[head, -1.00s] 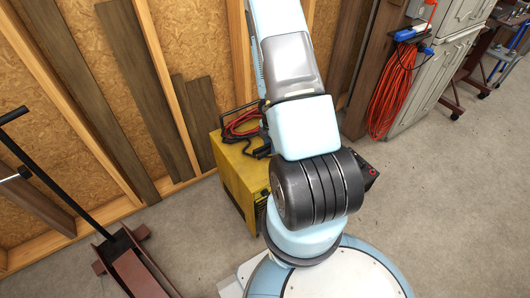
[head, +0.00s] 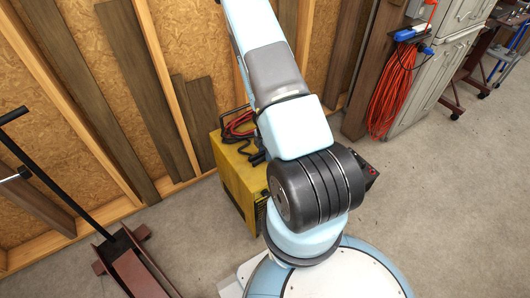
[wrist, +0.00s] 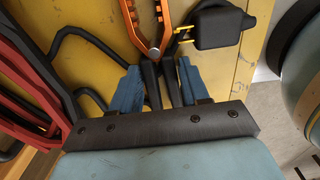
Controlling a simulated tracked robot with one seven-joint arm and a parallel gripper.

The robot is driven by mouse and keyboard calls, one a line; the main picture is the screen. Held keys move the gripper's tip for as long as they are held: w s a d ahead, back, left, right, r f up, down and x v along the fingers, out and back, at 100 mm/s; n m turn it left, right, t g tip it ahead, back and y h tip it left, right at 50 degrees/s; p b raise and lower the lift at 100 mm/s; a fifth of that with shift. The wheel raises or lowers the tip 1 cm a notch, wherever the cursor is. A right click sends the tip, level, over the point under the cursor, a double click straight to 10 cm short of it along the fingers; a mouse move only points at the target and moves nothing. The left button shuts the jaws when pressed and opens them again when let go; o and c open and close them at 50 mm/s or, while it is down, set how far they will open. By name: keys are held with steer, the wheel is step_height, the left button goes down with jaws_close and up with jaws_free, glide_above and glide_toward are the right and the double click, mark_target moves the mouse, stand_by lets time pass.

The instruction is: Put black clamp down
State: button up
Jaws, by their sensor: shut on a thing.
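The black clamp (wrist: 153,85), with black handles and orange jaws, shows in the wrist view. My gripper (wrist: 158,72) has blue fingers either side of the handles and is shut on them. The orange jaws point away from the gripper, over the yellow top of a box (wrist: 95,22). I cannot tell whether the clamp touches that top. In the head view the yellow box (head: 235,178) stands on the floor beside my arm. The gripper and clamp are largely hidden behind my arm there.
A black block (wrist: 218,28) with yellow prongs lies right of the clamp. Red and black cables or handles (wrist: 35,85) lie on the left. In the head view, wooden studs and planks (head: 120,100) stand behind the box, and a dark red stand (head: 135,270) is at lower left.

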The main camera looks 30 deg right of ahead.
steer(key=o, duration=1.2)
steer(key=shift+f, duration=0.1)
step_height(320, 180, up, 40)
steer(key=a+m+t+h, duration=0.2)
steer(key=m+h, duration=0.2)
steer(key=m, duration=0.6)
steer(key=s+a+r+m+t+y, duration=0.1)
steer(key=s+a+r+m+y, duration=0.1)
steer(key=s+a+r+m, duration=0.2)
steer(key=s+a+r+m+t+y, duration=0.2)
steer(key=s+a+r+m, duration=0.2)
steer(key=s+a+r, duration=0.4)
steer(key=s+r, duration=0.5)
steer(key=r, duration=0.1)
steer(key=shift+a+t, duration=0.3)
steer(key=shift+a, duration=0.1)
